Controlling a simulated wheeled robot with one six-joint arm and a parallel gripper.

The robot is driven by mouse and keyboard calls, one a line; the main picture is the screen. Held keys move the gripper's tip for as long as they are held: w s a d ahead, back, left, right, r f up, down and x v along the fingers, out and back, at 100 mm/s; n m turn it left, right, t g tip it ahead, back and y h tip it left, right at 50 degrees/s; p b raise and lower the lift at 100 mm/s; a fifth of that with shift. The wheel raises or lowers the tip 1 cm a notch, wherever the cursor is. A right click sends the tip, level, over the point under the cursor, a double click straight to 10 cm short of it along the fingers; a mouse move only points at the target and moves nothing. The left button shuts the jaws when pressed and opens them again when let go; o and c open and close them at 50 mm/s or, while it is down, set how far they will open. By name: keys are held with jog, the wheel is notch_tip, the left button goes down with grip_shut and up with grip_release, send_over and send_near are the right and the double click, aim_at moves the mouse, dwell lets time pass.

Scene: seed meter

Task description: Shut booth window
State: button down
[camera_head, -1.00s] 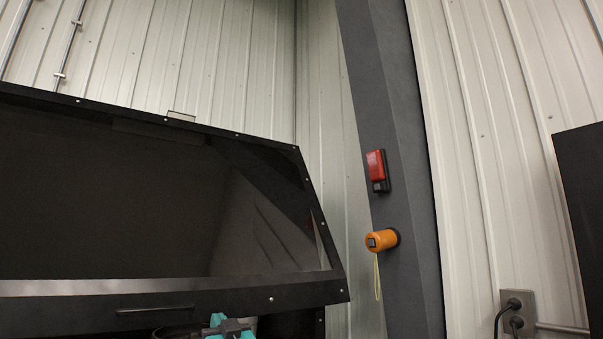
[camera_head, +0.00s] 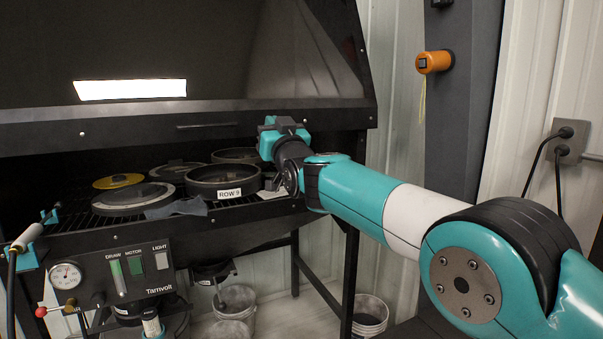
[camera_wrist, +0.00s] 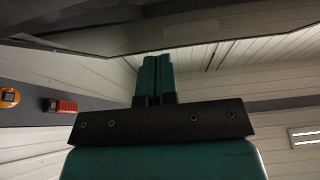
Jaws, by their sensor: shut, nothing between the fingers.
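The booth window (camera_head: 250,60) is a dark, sloped glass panel in a black frame, standing raised above the open booth front. A slim black handle (camera_head: 208,126) is on its lower rail. My gripper (camera_head: 283,123) is at the right end of that rail, to the right of the handle. In the wrist view its teal fingers (camera_wrist: 156,65) are together and empty. A dark frame edge (camera_wrist: 130,38) crosses above the fingertips there. I cannot tell whether the fingers touch it.
Inside the booth are several round plates, including one marked ROW 9 (camera_head: 222,183), and a grey cloth (camera_head: 178,208). A control panel (camera_head: 125,268) is at the front left. Buckets (camera_head: 370,318) stand below. A dark post with an orange device (camera_head: 434,62) stands at right.

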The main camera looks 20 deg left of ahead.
jog(key=a+f+b+v, duration=0.1)
jog(key=b+v, duration=0.4)
jog(key=v, duration=0.5)
jog(key=s+d+f+m+g+h+p, duration=0.1)
jog(key=s+d+f+g+h+p, duration=0.2)
jog(key=d, duration=0.7)
jog(key=s+d+m+g+h+p, duration=0.1)
jog(key=s+d+g+h+p, duration=0.35)
jog(key=d, duration=0.65)
jog(key=s+d+f+g+h+p, duration=0.1)
jog(key=s+d+f+g, duration=0.1)
jog(key=s+d, duration=0.3)
jog(key=s+d+f+g+h+p, duration=0.1)
jog(key=s+d+g, duration=0.3)
jog(key=s, duration=0.8)
jog(key=s+d+f+g+h+p, duration=0.1)
jog(key=s+d+f+g, duration=0.2)
jog(key=s+d, duration=0.3)
jog(key=shift+s+d+h, duration=0.25)
jog(key=shift+s+h, duration=0.1)
jog(key=shift+s, duration=0.85)
